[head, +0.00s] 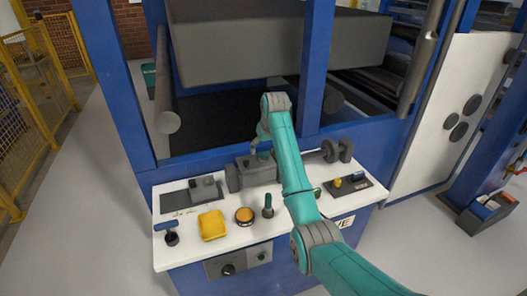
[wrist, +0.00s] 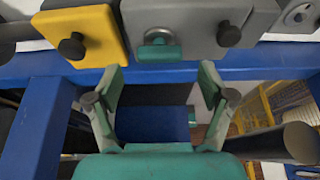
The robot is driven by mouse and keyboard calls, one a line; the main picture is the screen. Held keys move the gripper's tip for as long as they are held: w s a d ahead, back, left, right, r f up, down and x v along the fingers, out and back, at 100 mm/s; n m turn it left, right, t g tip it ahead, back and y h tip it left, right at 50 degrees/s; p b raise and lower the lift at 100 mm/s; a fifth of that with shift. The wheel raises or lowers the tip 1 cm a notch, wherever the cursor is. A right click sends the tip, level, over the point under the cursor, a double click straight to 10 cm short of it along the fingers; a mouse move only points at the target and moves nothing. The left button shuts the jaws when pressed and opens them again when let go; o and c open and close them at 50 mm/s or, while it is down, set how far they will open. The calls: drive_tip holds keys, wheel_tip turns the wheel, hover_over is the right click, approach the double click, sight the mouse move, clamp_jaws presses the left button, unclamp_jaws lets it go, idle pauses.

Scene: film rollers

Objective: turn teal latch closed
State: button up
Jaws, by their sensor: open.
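The teal latch (wrist: 160,47) shows at the top middle of the wrist view. It is a short teal piece with a round silvery disc, set on a grey plate between a yellow block and a grey block. My gripper (wrist: 161,74) is open and empty, its two teal fingers spread below the latch in that view and apart from it. In the head view my gripper (head: 260,143) is small and partly hidden by my arm, above the grey block on the white panel. I cannot make out the latch clearly in the head view.
The yellow block (wrist: 85,37) and grey block (wrist: 213,25) carry black knobs beside the latch. A blue beam (wrist: 160,72) runs behind my fingers. The white panel (head: 190,254) holds a yellow tray (head: 212,225), an orange button (head: 244,216) and a T-handle (head: 168,232).

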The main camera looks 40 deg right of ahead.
sight(263, 156)
drive_tip(key=shift+x, duration=1.35)
drive_tip(key=c, duration=1.2)
drive_tip(key=shift+o, duration=0.2)
